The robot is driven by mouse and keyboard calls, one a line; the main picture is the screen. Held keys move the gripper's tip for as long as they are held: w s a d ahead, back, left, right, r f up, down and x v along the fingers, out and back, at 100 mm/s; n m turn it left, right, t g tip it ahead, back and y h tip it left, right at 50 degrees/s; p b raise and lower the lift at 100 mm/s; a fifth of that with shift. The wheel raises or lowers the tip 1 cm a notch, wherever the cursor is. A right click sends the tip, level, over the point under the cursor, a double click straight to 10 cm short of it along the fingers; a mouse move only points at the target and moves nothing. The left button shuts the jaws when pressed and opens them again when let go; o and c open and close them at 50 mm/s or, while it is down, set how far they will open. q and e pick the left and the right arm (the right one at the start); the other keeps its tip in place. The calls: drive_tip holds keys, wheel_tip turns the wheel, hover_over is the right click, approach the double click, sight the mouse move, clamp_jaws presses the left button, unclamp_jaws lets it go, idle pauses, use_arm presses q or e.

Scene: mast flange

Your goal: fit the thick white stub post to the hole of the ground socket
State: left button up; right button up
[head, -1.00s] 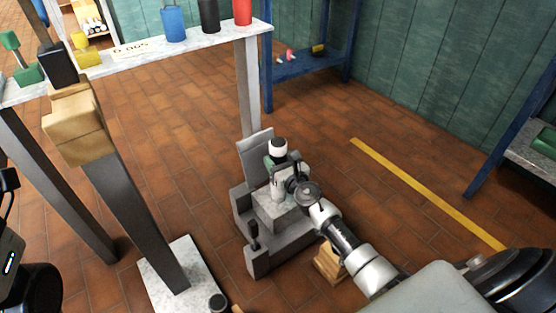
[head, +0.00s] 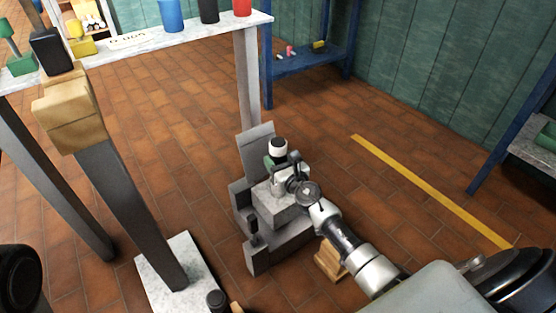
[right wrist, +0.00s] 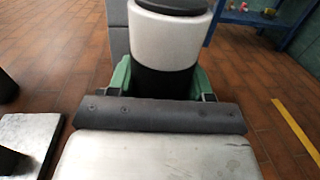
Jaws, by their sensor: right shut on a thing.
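The thick stub post (head: 278,147), white with a black top, stands roughly upright in my right gripper (head: 275,160). The right wrist view shows its white band (right wrist: 168,38) above a black lower part, between the green fingers of the gripper (right wrist: 165,80), which is shut on it. In the head view, the post and gripper appear over a grey stepped stand (head: 262,258) on the floor, with a pale block and an upright plate. I cannot tell whether this stand is the ground socket. No hole shows, and the post's lower end is hidden. My left gripper is out of view.
A slanted dark mast with a wooden block (head: 68,115) rises from a pale base plate (head: 165,262) at left. A pale shelf (head: 135,45) holds coloured items at the back. A blue bench (head: 300,68) stands behind. Tiled floor is open around the yellow line (head: 430,190).

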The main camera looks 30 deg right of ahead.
drive_tip(key=shift+f, duration=0.3)
drive_tip(key=o, duration=1.5)
drive_tip(key=shift+s+d+p, duration=0.2)
drive_tip(key=shift+s+p, duration=0.15)
drive_tip(key=shift+s, duration=5.05)
